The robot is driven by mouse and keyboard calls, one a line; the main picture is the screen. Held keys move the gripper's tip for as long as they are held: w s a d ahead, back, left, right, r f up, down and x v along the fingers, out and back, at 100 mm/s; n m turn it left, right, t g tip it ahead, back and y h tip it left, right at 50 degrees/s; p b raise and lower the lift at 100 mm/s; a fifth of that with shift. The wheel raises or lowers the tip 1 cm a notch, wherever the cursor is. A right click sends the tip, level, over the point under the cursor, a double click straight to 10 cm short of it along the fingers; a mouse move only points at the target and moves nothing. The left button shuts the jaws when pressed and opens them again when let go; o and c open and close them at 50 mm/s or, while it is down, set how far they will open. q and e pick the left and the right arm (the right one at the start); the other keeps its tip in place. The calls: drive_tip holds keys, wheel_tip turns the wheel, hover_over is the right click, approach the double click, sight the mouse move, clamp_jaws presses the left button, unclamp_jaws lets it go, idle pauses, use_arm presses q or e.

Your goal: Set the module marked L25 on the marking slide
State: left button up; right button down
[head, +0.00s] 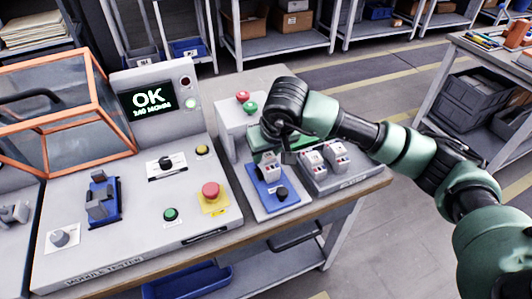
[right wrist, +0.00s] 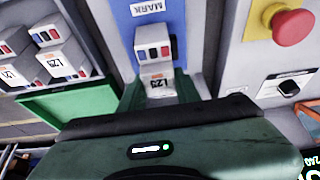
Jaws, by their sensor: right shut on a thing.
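The module marked L25 (right wrist: 157,80) is a small light-grey block with dark, red and blue parts on its end. My right gripper (right wrist: 160,92) is shut on it in the right wrist view. In the head view the module (head: 269,171) is under my right gripper (head: 271,156), over the back part of the blue marking slide (head: 263,190). The slide (right wrist: 150,30) also shows in the wrist view, with a MARK label. I cannot tell whether the module touches the slide. My left gripper is out of view.
Two similar modules (head: 312,163) (head: 338,155) stand in the grey rack just right of the slide. The tester panel (head: 135,225) with a red button (head: 211,190) is to the left.

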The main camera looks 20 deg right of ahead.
drive_tip(key=shift+f+b, duration=0.45)
drive_tip(key=shift+b, duration=0.15)
idle(0.8)
drive_tip(key=shift+w+b, duration=0.1)
drive_tip(key=shift+b, duration=0.3)
idle(0.4)
drive_tip(key=c, duration=0.9)
unclamp_jaws()
drive_tip(key=shift+f, duration=0.1)
